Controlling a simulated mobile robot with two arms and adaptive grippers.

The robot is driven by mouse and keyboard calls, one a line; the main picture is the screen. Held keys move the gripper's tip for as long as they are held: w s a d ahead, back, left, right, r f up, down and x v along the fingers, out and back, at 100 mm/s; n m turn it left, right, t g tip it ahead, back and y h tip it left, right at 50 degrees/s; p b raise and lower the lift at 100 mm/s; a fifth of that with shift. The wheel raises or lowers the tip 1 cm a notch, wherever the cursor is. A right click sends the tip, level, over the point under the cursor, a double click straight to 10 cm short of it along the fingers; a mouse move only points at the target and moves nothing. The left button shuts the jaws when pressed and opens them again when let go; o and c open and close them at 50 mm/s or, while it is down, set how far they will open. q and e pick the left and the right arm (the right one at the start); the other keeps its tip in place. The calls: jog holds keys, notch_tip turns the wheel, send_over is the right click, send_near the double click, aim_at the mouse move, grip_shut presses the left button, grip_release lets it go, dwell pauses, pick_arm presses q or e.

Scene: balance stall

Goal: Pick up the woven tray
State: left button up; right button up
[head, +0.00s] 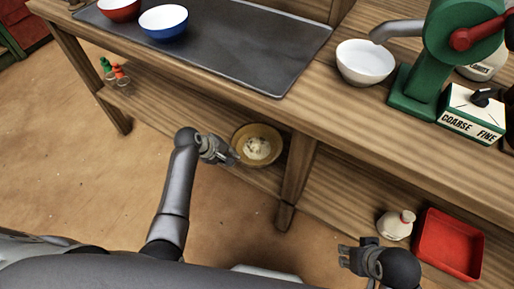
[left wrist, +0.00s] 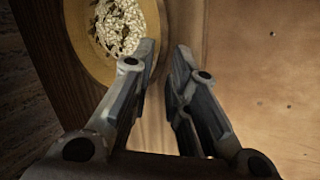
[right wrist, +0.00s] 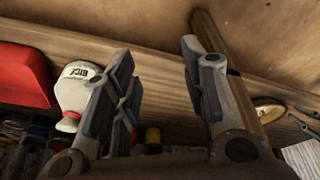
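The woven tray (head: 247,128) is a round, yellow-brown shallow dish with pale grains in it, on the lower shelf under the counter. Its rim (left wrist: 80,32) fills the upper left of the left wrist view, and a yellowish edge, likely the tray (right wrist: 268,112), shows at the right of the right wrist view. My left gripper (head: 232,156) is at the tray's left front rim, fingers apart (left wrist: 165,62) and nothing between them. Whether a finger touches the rim I cannot tell. My right gripper (head: 347,256) is open and empty, away from the tray, before the shelf's right part.
A table leg (head: 297,170) stands just right of the tray. A white bottle (head: 394,225) and a red bin (head: 450,245) are on the right lower shelf. The counter edge overhangs the tray. Small red and green bottles (head: 118,72) stand at the shelf's left end.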

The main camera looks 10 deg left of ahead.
pick_arm(q)
jog(key=shift+w+d+f+b, duration=0.25)
jog(key=shift+w+f+b, duration=0.05)
jog(key=shift+f, duration=0.3)
jog(key=b+x, duration=0.2)
jog(key=x, duration=0.1)
jog(key=shift+d+f, duration=0.1)
jog(key=shift+d, duration=0.05)
jog(key=shift+w+d+f, duration=0.2)
jog(key=shift+w+f, duration=0.15)
jog(key=shift+f, duration=0.1)
pick_arm(e)
jog(key=shift+a+r+t, duration=0.1)
jog(key=shift+r+t, duration=0.3)
jog(key=shift+r, duration=0.3)
pick_arm(q)
jog(key=shift+c, duration=0.2)
grip_shut()
jog(key=shift+r, duration=0.1)
